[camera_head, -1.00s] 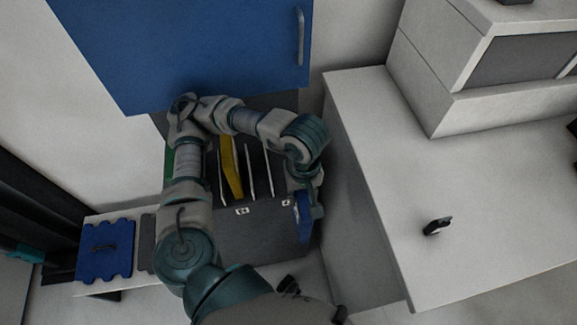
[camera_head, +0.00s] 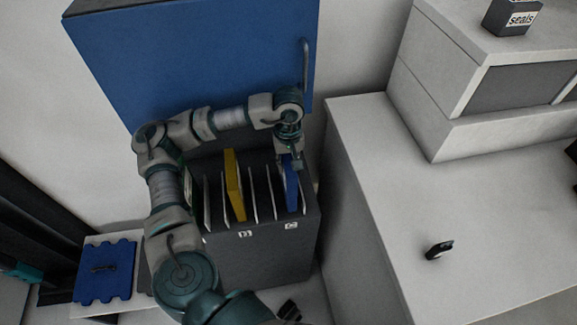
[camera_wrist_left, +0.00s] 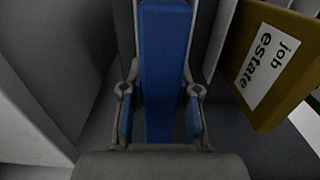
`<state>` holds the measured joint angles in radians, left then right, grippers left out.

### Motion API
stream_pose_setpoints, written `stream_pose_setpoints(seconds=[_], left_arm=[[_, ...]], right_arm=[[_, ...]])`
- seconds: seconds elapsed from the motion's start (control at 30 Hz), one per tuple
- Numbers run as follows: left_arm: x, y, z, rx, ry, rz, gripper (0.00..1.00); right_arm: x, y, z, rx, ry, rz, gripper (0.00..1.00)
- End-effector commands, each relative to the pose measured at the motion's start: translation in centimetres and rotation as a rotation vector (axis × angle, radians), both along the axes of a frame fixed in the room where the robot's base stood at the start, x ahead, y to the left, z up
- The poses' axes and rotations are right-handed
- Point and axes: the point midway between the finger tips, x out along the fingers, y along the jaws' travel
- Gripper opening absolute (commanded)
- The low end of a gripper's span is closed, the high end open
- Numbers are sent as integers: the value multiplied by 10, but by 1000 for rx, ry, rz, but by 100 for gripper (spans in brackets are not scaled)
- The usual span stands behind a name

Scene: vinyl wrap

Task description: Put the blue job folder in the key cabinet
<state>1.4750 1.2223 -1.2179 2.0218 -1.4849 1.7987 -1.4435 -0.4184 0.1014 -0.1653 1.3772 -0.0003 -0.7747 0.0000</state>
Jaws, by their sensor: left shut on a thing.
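The blue job folder (camera_head: 291,188) stands upright at the rightmost slot of a dark grey divided rack; how deep it sits is hard to tell. My left gripper (camera_head: 290,163) is above it, shut on its upper part. In the left wrist view the folder (camera_wrist_left: 165,60) runs between the two fingers of the left gripper (camera_wrist_left: 160,115). A blue cabinet (camera_head: 200,65) with a vertical handle hangs above and behind the rack, its front closed; no label confirms it as the key cabinet. My right gripper is not in view.
The grey rack (camera_head: 262,262) has thin dividers and a yellow folder (camera_head: 234,185), labelled "job estate" in the wrist view. A white counter (camera_head: 380,160) stands right, with a small black object (camera_head: 439,250). A blue notched panel (camera_head: 105,272) lies left. My arm crosses below the cabinet.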

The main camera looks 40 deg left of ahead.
Motion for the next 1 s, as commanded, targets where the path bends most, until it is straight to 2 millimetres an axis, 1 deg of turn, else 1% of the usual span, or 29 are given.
stream_pose_setpoints(seconds=[0.03, 0.1, 0.27, 0.3, 0.4, 0.57, 0.77, 0.87, 1.0], left_arm=[[-1, 2, -9, 0, 3, 1, 0], [0, 3, -17, -2, 0, 1, 0], [0, 1, -19, -1, 0, 1, 0], [0, 0, -18, 1, 1, 1, 33], [0, -2, -18, 2, 1, 1, 55], [0, -6, -16, 5, 0, 0, 55], [0, -3, -13, 2, -2, 1, 55], [1, 0, -1, -1, -2, 1, 55], [2, 0, 29, -3, -4, 0, 55]], right_arm=[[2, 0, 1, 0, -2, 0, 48], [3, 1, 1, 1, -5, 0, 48], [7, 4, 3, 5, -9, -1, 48], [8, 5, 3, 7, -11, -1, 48], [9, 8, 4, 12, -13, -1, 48], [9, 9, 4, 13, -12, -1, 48], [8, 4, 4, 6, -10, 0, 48], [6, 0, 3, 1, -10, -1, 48], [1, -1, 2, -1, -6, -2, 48]])
